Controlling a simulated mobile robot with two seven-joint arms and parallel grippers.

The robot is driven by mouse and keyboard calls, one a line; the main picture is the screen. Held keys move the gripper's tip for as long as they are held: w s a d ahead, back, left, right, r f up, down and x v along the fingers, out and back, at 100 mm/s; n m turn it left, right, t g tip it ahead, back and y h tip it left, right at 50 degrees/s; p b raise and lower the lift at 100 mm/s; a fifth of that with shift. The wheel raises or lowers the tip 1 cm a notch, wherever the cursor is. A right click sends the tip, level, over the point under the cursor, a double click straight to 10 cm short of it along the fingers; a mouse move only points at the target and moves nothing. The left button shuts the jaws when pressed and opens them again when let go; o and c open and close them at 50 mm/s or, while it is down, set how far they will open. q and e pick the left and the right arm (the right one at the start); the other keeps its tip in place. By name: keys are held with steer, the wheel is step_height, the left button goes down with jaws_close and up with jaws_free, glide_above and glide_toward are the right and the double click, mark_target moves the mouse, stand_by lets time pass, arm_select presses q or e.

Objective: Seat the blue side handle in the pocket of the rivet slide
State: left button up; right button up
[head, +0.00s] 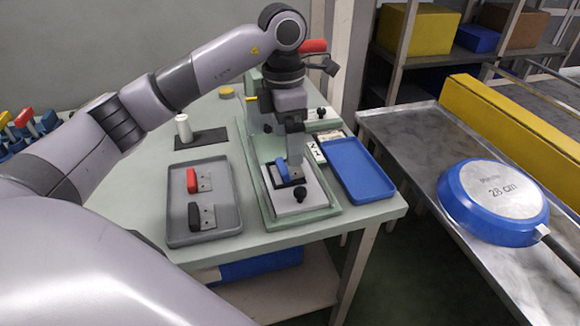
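The blue side handle (283,171) is at the dark pocket of the rivet slide (312,194), on the green riveting machine. My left gripper (295,172) points straight down at the blue handle. Its fingers overlap the handle's right part and look close to or touching it. The fingers hide part of the handle and pocket, so I cannot tell whether the handle is fully seated or whether the fingers are shut on it. A black knob (300,194) is at the slide's front. My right gripper is not in view.
A grey tray (178,233) at left holds a red handle (192,181) and a black handle (195,216). An empty blue tray (357,172) lies right of the machine. A blue pan (492,200) lies upside down on the metal conveyor (410,135). A white spool (184,128) stands behind the grey tray.

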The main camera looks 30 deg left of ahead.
mark_target(285, 165)
arm_select(q)
steer(key=shift+w+a+r+y, duration=0.15)
steer(key=shift+a+y, duration=0.15)
steer(key=shift+a, duration=0.25)
steer(key=shift+f, duration=0.25)
steer(key=f, duration=0.6)
steer(key=shift+w+f, duration=0.15)
steer(key=shift+w, duration=0.05)
